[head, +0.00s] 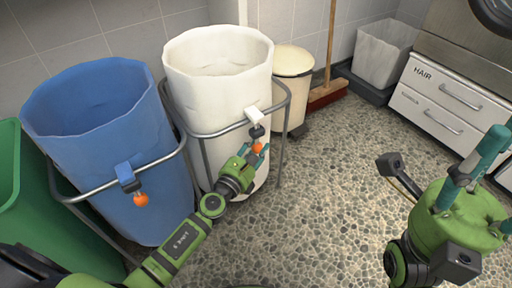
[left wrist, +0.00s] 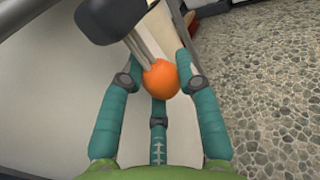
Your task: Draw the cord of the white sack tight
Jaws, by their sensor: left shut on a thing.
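The white sack (head: 215,85) stands open-topped in a metal frame. A white block (head: 257,115) with a dark cord stop (head: 257,131) hangs on its front rim. An orange ball (head: 257,147) is at the cord's end below the stop. My left gripper (head: 254,151) is shut on the orange ball in front of the sack. In the left wrist view the ball (left wrist: 160,79) sits among the teal fingers, with pale cord strands (left wrist: 136,47) running up to the dark stop (left wrist: 108,18). My right gripper (head: 474,172) is at the right, empty, its fingers spread.
A blue sack (head: 100,120) with its own orange ball (head: 141,199) stands in a frame to the left. A green bin (head: 10,175) is at the far left. A cream bin (head: 293,85), a broom (head: 327,92) and drawers (head: 440,105) are behind. The speckled floor (head: 330,190) is clear.

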